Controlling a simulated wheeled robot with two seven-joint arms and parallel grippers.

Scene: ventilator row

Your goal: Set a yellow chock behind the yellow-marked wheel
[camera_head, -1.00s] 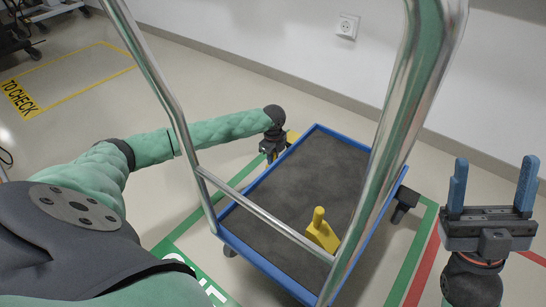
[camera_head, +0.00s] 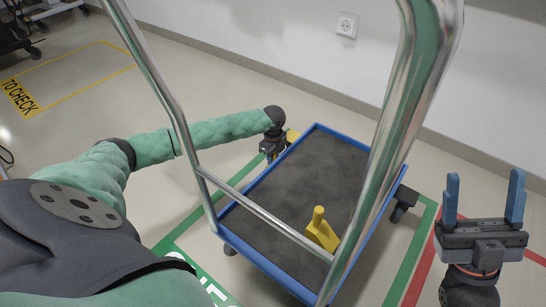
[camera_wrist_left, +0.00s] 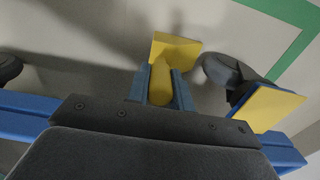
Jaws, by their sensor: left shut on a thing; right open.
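My left gripper (camera_head: 271,152) is low beside the blue-edged cart's (camera_head: 262,178) far left side. In the left wrist view its blue fingers (camera_wrist_left: 160,84) are shut on the handle of a yellow chock (camera_wrist_left: 176,48), whose wedge is close to the floor. I cannot tell whether it touches. A dark wheel (camera_wrist_left: 226,72) is just right of the chock, with a flat yellow marker (camera_wrist_left: 268,107) beside it. A second yellow chock (camera_head: 321,234) with an upright handle stands on the cart's grey deck. My right gripper (camera_head: 484,205) is open and empty, right of the cart.
The cart's metal push handle (camera_head: 270,222) rises in front of the deck. Another dark wheel (camera_wrist_left: 8,68) is at the left in the wrist view. A wall with a socket (camera_head: 347,25) is behind. Floor beyond the cart is clear.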

